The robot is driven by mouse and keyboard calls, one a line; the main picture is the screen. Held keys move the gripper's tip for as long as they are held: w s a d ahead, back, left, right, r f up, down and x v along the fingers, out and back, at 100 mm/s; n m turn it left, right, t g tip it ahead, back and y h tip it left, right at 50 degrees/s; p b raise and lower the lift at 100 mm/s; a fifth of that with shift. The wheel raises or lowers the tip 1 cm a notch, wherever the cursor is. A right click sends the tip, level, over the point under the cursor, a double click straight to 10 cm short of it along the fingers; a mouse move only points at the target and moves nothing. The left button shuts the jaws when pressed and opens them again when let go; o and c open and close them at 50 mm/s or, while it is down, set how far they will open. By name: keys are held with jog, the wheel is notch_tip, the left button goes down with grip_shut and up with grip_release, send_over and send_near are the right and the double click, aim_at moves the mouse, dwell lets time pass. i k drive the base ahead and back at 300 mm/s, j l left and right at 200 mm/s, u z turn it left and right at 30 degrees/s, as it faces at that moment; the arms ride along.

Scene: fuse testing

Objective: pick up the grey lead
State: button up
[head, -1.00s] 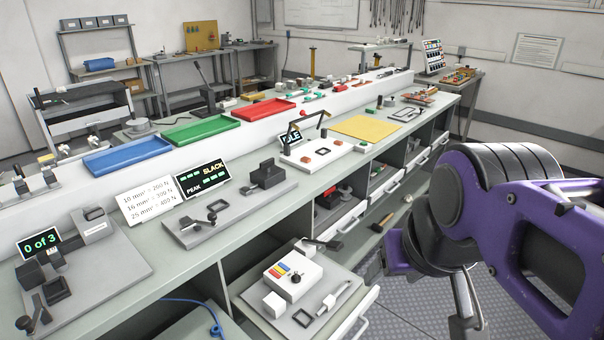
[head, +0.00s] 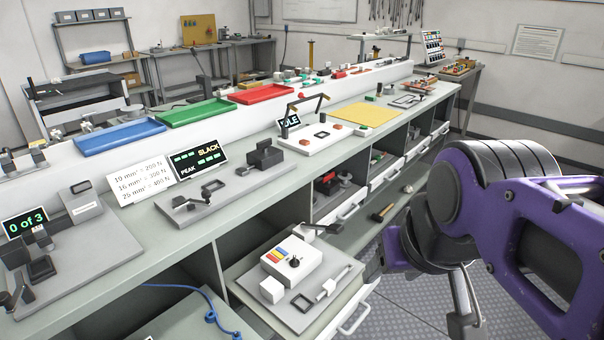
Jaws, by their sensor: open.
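I cannot pick out a grey lead for certain in the head view. A thin blue lead (head: 208,312) lies over a lower surface at the bottom left, partly cut off by the frame. My purple arm fills the right side. Only part of my gripper (head: 464,318) shows, as a grey metal finger at the bottom right, over the floor. Nothing is seen held in it, and it is apart from the bench and the drawer. The rest of the gripper is hidden behind the arm.
A long bench carries blue (head: 120,137), green (head: 196,112) and red (head: 262,93) trays on its raised ledge and a yellow mat (head: 368,115). An open drawer (head: 352,300) juts out, holding a white box (head: 291,258) with coloured stripes. Patterned floor lies clear beside it.

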aim_at(328, 287)
jog(key=i+l, duration=0.2)
jog(key=l, duration=0.15)
jog(key=i+l, duration=0.4)
jog(key=l, duration=0.25)
jog(key=i+l+u, duration=0.25)
jog(key=l+u, duration=0.3)
